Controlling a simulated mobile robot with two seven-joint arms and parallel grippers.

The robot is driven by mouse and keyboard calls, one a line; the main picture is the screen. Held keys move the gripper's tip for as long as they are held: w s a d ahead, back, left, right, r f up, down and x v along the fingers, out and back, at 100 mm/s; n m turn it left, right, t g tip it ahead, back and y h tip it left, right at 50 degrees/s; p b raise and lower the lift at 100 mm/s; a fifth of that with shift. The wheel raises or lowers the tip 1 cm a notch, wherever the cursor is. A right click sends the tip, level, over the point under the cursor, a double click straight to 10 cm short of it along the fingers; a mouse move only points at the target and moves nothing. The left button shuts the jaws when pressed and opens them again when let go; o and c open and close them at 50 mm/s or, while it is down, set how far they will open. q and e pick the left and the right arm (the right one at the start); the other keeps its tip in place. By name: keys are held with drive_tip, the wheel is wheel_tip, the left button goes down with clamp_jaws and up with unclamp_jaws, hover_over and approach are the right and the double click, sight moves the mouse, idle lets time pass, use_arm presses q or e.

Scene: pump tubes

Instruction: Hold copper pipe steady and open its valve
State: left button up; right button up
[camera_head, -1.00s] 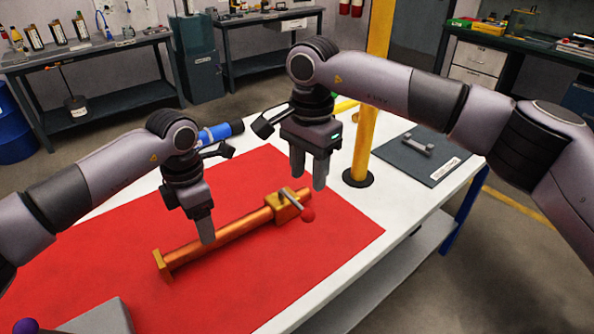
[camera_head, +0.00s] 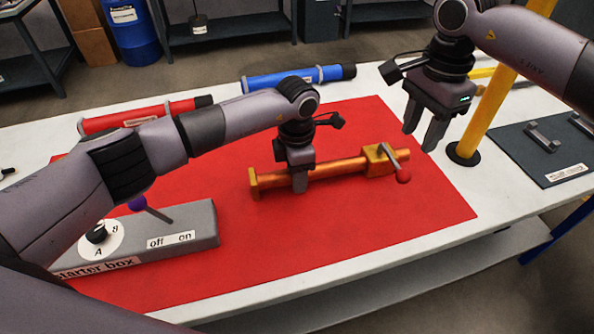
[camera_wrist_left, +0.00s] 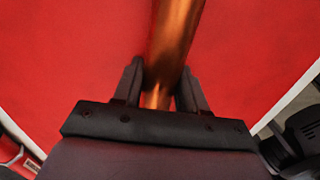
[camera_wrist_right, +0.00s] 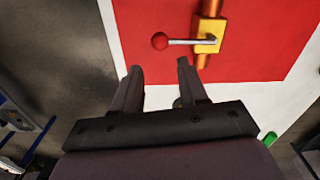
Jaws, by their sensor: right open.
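The copper pipe (camera_head: 335,168) lies on the red mat, with a square brass flange at its left end. Its brass valve block (camera_head: 377,160) is near the right end. A grey lever with a red ball (camera_head: 403,176) sticks out crosswise to the pipe. My left gripper (camera_head: 300,184) is shut on the pipe left of its middle; the left wrist view shows the pipe (camera_wrist_left: 175,45) between both fingers (camera_wrist_left: 160,85). My right gripper (camera_head: 419,138) is open and empty, above and right of the valve. The right wrist view shows the red ball (camera_wrist_right: 160,41) beyond its fingertips (camera_wrist_right: 160,65).
A yellow post (camera_head: 497,95) stands right of my right gripper. A grey starter box (camera_head: 200,222) with a purple-knobbed lever is at front left. Red (camera_head: 140,115) and blue (camera_head: 295,79) tubes lie behind. The mat right of the valve is clear.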

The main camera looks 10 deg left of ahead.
use_arm(q)
clamp_jaws()
use_arm(e)
clamp_jaws()
drive_tip(key=s+a+r+n+t+h, duration=0.1)
drive_tip(key=s+a+n+t, duration=0.2)
drive_tip(key=s, duration=0.6)
drive_tip(key=shift+a+r+n+h, duration=0.3)
drive_tip(key=shift+a+r+n, duration=0.1)
drive_tip(key=shift+a+n, duration=0.55)
drive_tip(key=shift+s+a, duration=0.1)
